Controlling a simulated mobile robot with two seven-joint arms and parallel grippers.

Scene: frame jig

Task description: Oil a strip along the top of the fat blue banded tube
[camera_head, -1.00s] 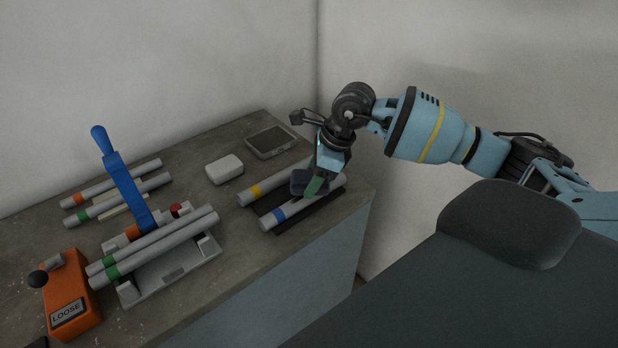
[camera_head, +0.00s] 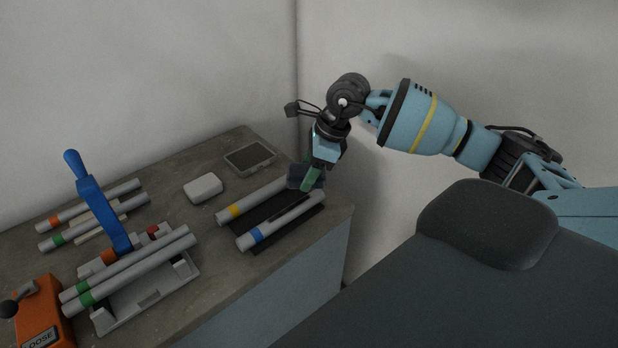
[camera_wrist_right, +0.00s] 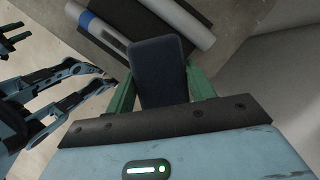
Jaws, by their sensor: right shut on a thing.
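The fat blue banded tube (camera_head: 287,215) lies on a dark mat (camera_head: 262,220) at the right end of the bench, its blue band towards its left end. A blue banded tube (camera_wrist_right: 108,37) also shows in the right wrist view, beside the pad. My right gripper (camera_head: 312,176) is shut on a dark blue pad (camera_head: 297,178), between its green fingers in the wrist view (camera_wrist_right: 160,75). The pad is near the far right end of the tubes; I cannot tell whether it touches one. My left arm appears at the wrist view's left, its gripper (camera_wrist_right: 14,40) unclear.
A yellow banded tube (camera_head: 253,200) lies behind, parallel. A white block (camera_head: 203,188) and a grey tray (camera_head: 250,158) stand farther back. To the left are a jig (camera_head: 150,297) with tubes, a blue lever (camera_head: 98,205) and an orange box (camera_head: 42,318).

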